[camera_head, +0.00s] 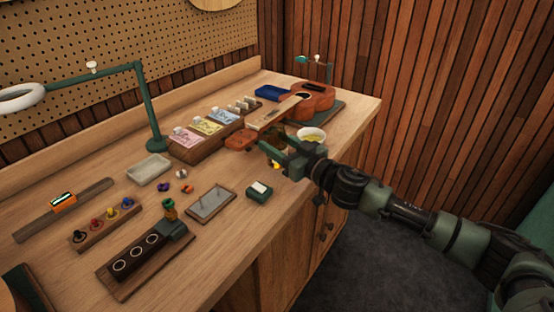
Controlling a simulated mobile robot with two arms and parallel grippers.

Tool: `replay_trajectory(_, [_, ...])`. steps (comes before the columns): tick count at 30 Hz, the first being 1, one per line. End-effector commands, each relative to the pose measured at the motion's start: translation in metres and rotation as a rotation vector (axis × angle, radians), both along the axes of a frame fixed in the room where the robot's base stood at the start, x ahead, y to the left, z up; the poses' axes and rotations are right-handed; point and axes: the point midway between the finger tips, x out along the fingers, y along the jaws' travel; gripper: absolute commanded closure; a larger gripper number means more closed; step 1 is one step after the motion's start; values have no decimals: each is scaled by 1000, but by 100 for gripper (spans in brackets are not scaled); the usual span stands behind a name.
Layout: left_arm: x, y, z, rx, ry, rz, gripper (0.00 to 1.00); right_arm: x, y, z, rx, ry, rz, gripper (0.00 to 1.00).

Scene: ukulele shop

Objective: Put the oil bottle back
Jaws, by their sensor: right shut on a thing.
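My right gripper (276,150) is over the right part of the workbench, in front of the ukulele's headstock. It is shut on a small dark amber thing (277,131), which looks like the oil bottle; the fingers hide much of it. A small yellow patch (276,165) shows just below the fingers; I cannot tell whether it belongs to the held thing. A dark wooden rack (107,277) with several ringed round spots lies at the front left. A small green bottle-like thing (169,209) stands at its far end. My left gripper is not in view.
The ukulele (314,99) lies at the back right, with a white bowl (312,132) near its body. A box of packets (206,137), a grey tray (149,169), a dark framed plate (211,204) and a green block (259,192) stand around. A green lamp (149,105) rises behind.

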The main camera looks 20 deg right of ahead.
Motion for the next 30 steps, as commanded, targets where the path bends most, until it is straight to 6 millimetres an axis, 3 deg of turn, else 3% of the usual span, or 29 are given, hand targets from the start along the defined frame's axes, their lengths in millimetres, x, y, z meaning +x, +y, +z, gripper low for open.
replay_trajectory(8, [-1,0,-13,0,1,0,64,0,0,-39,1,3,0,97])
replay_trajectory(22, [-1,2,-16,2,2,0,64,0,0,-46,0,1,0,97])
replay_trajectory(23, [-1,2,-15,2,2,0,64,0,0,-46,0,2,0,46])
replay_trajectory(24, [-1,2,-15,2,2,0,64,0,0,-46,-1,2,0,35])
replay_trajectory(25, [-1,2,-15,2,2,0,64,0,0,-46,-1,2,0,27])
replay_trajectory(30, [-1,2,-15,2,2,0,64,0,0,-46,-1,2,0,27])
